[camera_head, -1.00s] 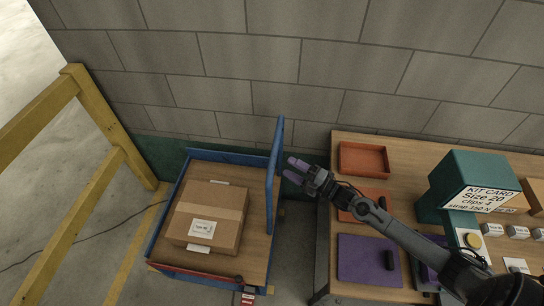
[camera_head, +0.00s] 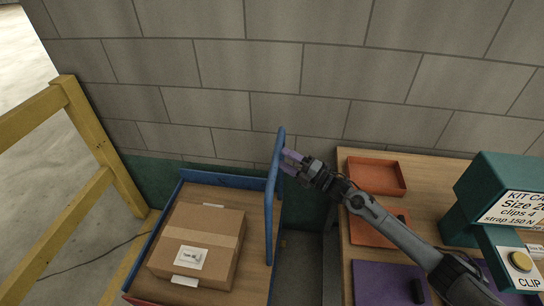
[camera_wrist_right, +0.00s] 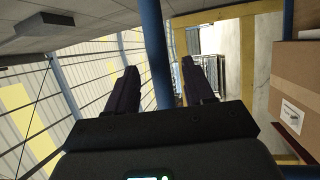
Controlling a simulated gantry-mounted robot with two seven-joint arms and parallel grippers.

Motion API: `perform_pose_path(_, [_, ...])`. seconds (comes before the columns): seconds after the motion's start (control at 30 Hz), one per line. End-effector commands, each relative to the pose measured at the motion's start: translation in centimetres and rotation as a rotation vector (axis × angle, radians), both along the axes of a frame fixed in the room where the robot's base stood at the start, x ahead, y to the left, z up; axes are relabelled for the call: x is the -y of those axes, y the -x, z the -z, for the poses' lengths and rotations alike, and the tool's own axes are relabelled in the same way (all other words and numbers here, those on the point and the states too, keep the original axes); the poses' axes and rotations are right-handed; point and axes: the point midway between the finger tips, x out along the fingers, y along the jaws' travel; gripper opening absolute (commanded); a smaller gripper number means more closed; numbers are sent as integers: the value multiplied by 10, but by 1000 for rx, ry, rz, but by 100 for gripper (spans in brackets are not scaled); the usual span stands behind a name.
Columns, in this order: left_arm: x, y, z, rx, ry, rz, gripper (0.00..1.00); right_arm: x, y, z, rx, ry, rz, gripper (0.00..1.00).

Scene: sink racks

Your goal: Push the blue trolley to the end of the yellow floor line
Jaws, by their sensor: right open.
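The blue trolley (camera_head: 224,180) has a wooden deck, a blue rim and a tall blue handle (camera_head: 270,215) on its right side. A cardboard box (camera_head: 217,222) with a white label rides on the deck. The yellow floor line (camera_head: 129,262) shows left of the trolley, partly hidden by it; its end cannot be made out. My right gripper (camera_head: 287,161) is open at the handle's upper part. In the right wrist view a blue bar (camera_wrist_right: 154,45) stands between the two dark fingers; contact cannot be told. My left gripper is out of view.
A yellow guard rail (camera_head: 100,145) stands at the left. A block wall (camera_head: 290,70) closes the back. At the right, a wooden bench (camera_head: 428,170) carries orange trays (camera_head: 376,176), a purple mat (camera_head: 380,285) and a teal kit card box (camera_head: 490,185).

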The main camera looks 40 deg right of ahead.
Motion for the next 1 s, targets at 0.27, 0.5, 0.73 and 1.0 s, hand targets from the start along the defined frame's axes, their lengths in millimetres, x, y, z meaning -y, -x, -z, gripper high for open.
perform_pose_path(0.27, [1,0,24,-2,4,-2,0,-14,-37,-5,3,-2,-1,53])
perform_pose_path(0.5, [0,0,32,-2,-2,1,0,-20,-53,-9,0,-1,-1,53])
perform_pose_path(0.73, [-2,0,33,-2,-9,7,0,-22,-57,-11,-1,-1,0,53])
perform_pose_path(1.0, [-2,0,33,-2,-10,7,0,-21,-56,-11,-1,-1,0,37])
